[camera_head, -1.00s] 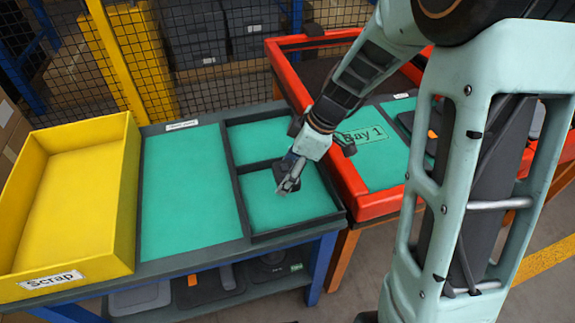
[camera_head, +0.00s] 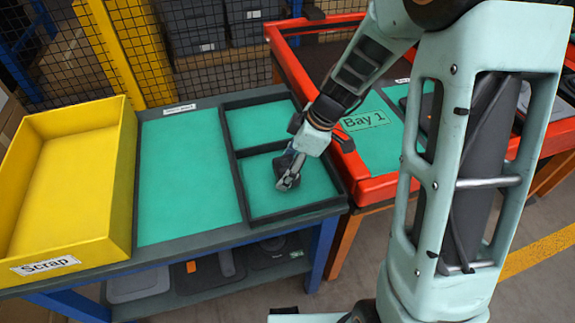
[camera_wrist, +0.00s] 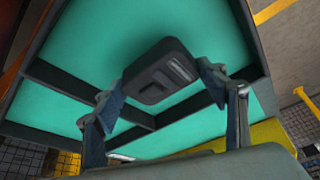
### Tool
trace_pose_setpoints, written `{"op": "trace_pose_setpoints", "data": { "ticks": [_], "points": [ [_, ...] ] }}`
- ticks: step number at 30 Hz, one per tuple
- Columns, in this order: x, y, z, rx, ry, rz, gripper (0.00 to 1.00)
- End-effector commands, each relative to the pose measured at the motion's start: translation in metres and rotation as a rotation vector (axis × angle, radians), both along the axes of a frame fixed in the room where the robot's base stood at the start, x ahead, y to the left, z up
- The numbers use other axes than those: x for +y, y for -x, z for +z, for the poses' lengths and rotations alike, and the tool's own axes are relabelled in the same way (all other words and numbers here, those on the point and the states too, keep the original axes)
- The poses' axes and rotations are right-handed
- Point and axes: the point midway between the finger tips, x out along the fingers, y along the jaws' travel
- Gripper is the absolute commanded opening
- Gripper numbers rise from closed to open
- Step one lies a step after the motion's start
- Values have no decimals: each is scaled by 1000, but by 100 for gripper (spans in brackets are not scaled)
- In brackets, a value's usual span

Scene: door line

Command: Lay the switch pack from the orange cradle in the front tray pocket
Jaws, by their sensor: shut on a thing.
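The switch pack (camera_wrist: 152,78) is a dark, flat, rounded block with a raised part and a small light label. In the wrist view it sits between the two fingertips of my gripper (camera_head: 288,180); my gripper is shut on it. In the head view my gripper is low over the front tray pocket (camera_head: 312,205), a green-floored square with dark rims, and hides most of the pack. The wrist view shows the pack over green floor, close to the dark divider. I cannot tell whether it touches the floor. I cannot make out an orange cradle.
The rear tray pocket (camera_head: 255,125) is empty. A wide green panel (camera_head: 187,180) lies left of the pockets, clear. The yellow Scrap bin (camera_head: 68,252) stands at the far left. The raised red-orange rim (camera_head: 360,190) of the Bay 1 table borders the tray on the right.

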Motion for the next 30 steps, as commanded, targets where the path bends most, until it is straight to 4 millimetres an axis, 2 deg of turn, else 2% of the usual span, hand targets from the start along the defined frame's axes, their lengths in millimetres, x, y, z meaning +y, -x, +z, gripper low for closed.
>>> {"op": "trace_pose_setpoints", "data": {
  "ticks": [29,30],
  "points": [
    [0,0,-13,0,-1,0,18],
    [0,0,-12,0,-1,0,69]
  ]
}}
